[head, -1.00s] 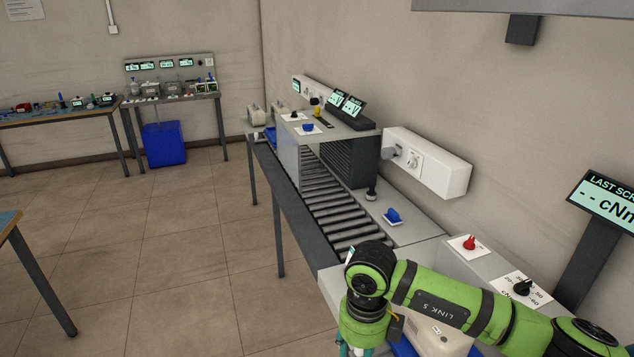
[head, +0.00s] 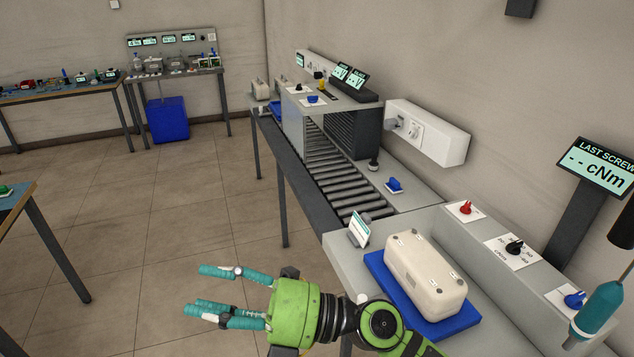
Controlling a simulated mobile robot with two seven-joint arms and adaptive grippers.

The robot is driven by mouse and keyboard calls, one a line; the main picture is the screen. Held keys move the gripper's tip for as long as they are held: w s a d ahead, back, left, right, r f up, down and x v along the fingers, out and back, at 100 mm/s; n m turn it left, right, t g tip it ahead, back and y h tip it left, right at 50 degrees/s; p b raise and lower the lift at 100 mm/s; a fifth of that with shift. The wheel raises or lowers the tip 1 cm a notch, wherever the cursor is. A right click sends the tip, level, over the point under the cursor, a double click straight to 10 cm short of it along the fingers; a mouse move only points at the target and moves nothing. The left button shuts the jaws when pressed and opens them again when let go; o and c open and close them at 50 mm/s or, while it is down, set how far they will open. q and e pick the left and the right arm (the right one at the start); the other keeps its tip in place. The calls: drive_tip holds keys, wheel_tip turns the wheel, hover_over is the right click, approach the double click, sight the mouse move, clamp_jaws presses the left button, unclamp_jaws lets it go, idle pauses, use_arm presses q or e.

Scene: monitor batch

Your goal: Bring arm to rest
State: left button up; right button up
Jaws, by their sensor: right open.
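My right gripper (head: 212,292) is at the bottom middle of the head view, with its teal fingers spread apart and pointing left. Nothing is between the fingers. It hangs over the floor, left of the grey workbench (head: 352,266). The green arm behind it runs to the bottom edge of the view. A cream monitor case (head: 424,272) lies on a blue tray (head: 381,277) on the bench, to the right of the gripper and apart from it. My left gripper is not in view.
A roller conveyor (head: 335,180) runs away from the bench through a grey tunnel. A small tilted display (head: 359,230) stands at the bench's left corner. A teal screwdriver (head: 599,306) hangs at right, near the torque screen (head: 603,167). The floor at left is clear up to a table (head: 14,205).

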drive_tip(key=w+d+r+m+t+h, duration=0.1)
drive_tip(key=w+d+r+m+t, duration=0.3)
drive_tip(key=w+d+m+t, duration=0.65)
drive_tip(key=d+f+m+t+h, duration=0.5)
drive_tip(key=d+f+m+h, duration=1.2)
drive_tip(key=m, duration=0.4)
drive_tip(key=s+d+f+m+g+h, duration=0.35)
drive_tip(key=s+f+g, duration=0.35)
drive_tip(key=s+f, duration=0.3)
drive_tip(key=s+d+f+m+g+y, duration=0.1)
drive_tip(key=s+f+g, duration=0.25)
drive_tip(key=s, duration=0.35)
drive_tip(key=s+d+f+g, duration=0.1)
drive_tip(key=s+f+g, duration=0.1)
drive_tip(key=s+f, duration=0.35)
wheel_tip(320, 180, down, 22)
drive_tip(key=s+g, duration=0.2)
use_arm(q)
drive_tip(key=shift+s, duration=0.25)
use_arm(e)
drive_tip(key=s+d+f, duration=0.2)
drive_tip(key=s+f, duration=1.2)
drive_tip(key=s, duration=0.2)
drive_tip(key=shift+d+g, duration=0.3)
drive_tip(key=shift+g, duration=0.1)
